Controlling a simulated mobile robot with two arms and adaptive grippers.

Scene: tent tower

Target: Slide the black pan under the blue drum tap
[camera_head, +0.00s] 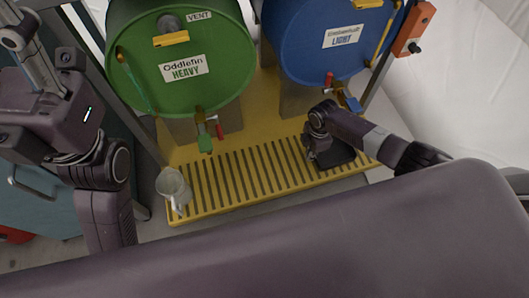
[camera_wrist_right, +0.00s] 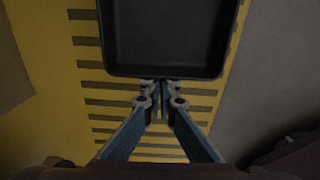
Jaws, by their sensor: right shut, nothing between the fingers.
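The black pan (camera_head: 340,155) is a shallow square tray on the yellow slatted platform (camera_head: 245,180), in front of the blue drum (camera_head: 325,45).
A green drum (camera_head: 180,55) with its own tap (camera_head: 204,135) stands left of the blue one. An orange box (camera_head: 413,28) is at the frame's right. The slats between jug and pan are clear.

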